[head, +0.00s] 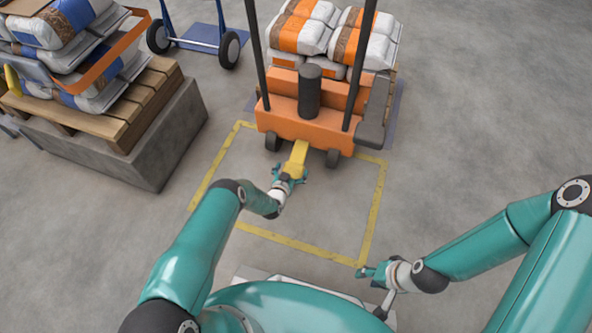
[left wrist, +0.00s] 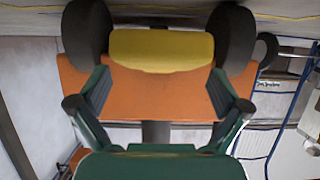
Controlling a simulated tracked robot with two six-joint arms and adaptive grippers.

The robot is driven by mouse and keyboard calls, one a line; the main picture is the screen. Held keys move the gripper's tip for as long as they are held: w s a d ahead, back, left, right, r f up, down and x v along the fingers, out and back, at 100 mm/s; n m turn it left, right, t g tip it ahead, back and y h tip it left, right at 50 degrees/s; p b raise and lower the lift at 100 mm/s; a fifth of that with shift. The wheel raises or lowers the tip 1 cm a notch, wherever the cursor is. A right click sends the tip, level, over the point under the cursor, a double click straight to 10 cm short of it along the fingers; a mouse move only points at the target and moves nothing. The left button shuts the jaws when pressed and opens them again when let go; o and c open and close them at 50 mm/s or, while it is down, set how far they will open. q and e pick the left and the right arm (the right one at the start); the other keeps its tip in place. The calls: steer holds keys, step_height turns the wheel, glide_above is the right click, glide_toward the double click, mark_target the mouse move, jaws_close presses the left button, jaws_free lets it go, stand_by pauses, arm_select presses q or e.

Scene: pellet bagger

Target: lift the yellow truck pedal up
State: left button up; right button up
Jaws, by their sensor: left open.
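The yellow pedal (head: 297,156) sticks out low from the front of the orange truck (head: 318,132), between its two dark wheels. In the left wrist view the pedal (left wrist: 162,50) is a wide yellow plate in front of the orange body (left wrist: 150,98). My left gripper (head: 290,173) is at the pedal's near end in the head view. In the left wrist view its fingers (left wrist: 157,90) are open and spread, with nothing between them; whether they touch the pedal cannot be told. My right gripper (head: 368,272) is near the lower right corner of the yellow floor marking, apart from the truck.
Yellow lines (head: 374,210) mark a square on the grey floor. A pallet (head: 125,115) of bags stands on a grey block (head: 165,140) at left. Bags (head: 305,30) are stacked behind the truck. A blue hand truck (head: 200,38) stands at the back. Floor at right is clear.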

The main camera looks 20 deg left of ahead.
mark_target(294, 167)
arm_select(q)
steer(key=shift+b+x, duration=0.6)
steer(key=shift+x, duration=0.65)
steer(key=shift+w+f, duration=0.15)
steer(key=shift+w, duration=0.2)
arm_select(e)
step_height(294, 167, down, 2)
steer(key=shift+f, duration=0.15)
